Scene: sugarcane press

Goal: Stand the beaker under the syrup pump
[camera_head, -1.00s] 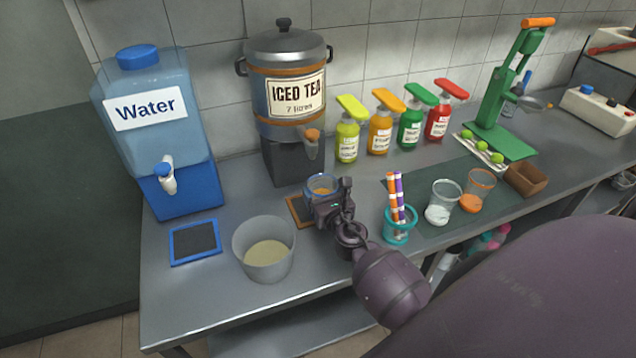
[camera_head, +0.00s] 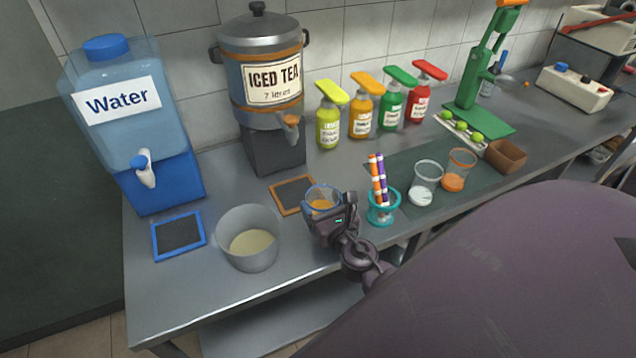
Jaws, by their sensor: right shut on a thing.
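The beaker (camera_head: 318,193) is clear with a blue rim and holds some orange-brown liquid. My right gripper (camera_head: 322,208) is shut on it from the front and hides its lower part. The beaker is in front and to the right of the orange-framed mat; I cannot tell how far it is above the counter. Several syrup pump bottles stand in a row at the wall: yellow-green (camera_head: 328,127), orange (camera_head: 361,119), green (camera_head: 391,111) and red (camera_head: 418,103), with pump heads overhanging forward. My left gripper is not in view.
The orange-framed mat (camera_head: 276,194) is empty before the iced tea urn (camera_head: 262,110). A pot (camera_head: 219,233) stands left of the gripper. Counter before the pumps is clear.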

